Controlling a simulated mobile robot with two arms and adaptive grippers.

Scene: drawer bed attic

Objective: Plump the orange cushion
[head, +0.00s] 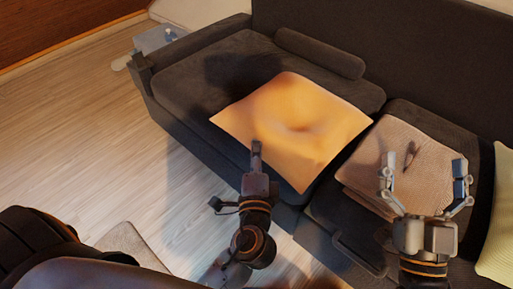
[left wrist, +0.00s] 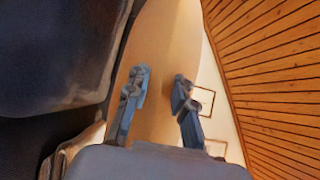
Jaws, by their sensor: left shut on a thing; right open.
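The orange cushion (head: 290,110) lies tilted across the dark sofa seat, with a dent in its middle. One corner points left and another hangs towards the sofa's front edge. My left gripper (head: 256,150) is at the cushion's near edge and is shut on it. In the left wrist view the cushion (left wrist: 165,50) rises as a tan-orange surface between the two fingers of my left gripper (left wrist: 158,108). My right gripper (head: 424,170) is open and empty, in front of the folded beige blanket as seen from the head.
The folded blanket (head: 370,165) lies on the right part of the sofa (head: 190,85). A grey bolster (head: 318,53) lies against the backrest. A pale yellow cushion (head: 497,220) is at the right edge. Bare wooden floor (head: 80,130) is open on the left.

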